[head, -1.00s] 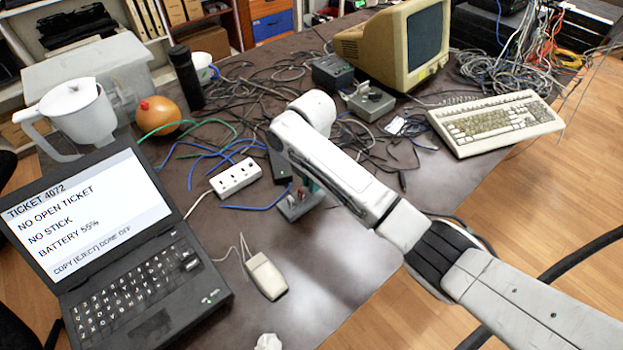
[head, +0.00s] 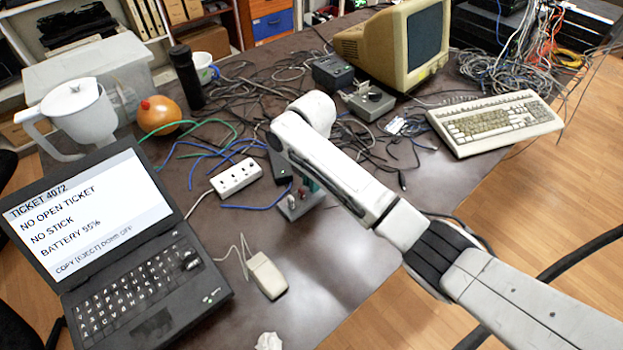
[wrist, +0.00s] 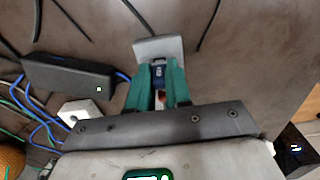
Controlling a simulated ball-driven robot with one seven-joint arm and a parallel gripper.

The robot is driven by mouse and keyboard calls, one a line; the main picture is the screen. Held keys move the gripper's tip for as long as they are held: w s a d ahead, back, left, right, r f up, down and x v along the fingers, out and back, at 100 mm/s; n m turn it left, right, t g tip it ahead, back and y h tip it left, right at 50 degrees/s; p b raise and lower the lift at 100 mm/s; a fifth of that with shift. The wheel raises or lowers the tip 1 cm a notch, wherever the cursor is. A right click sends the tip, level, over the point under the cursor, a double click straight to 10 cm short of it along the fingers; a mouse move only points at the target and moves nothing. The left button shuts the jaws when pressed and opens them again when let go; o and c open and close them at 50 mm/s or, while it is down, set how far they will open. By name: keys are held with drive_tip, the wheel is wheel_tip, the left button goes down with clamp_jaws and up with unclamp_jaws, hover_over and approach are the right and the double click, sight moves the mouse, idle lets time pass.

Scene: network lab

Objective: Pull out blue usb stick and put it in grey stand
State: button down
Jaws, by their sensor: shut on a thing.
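The grey stand (head: 292,212) sits on the dark table, right of the mouse and power strip. In the wrist view the stand (wrist: 158,46) lies just past the fingertips. My gripper (wrist: 158,82) has green fingers, shut on the blue usb stick (wrist: 159,71) at the stand. I cannot tell how deep the stick sits in the stand. A small red and white part shows between the fingers, unclear what it is. In the head view my arm mostly hides the gripper (head: 309,184) and the stick. The laptop (head: 130,240) screen reads "NO OPEN TICKET", "NO STICK", "BATTERY 55%".
A white power strip (head: 236,178) and a black adapter (head: 280,163) lie close behind the stand, with blue cables. A beige mouse (head: 266,276) lies in front. A monitor (head: 400,45), keyboard (head: 497,122) and tangled cables fill the back. The table's front middle is fairly clear.

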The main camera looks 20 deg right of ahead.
drive_tip(key=shift+f, duration=0.65)
idle(0.8)
drive_tip(key=c, duration=1)
unclamp_jaws()
wheel_tip(320, 180, up, 11)
drive_tip(key=shift+f, duration=0.1)
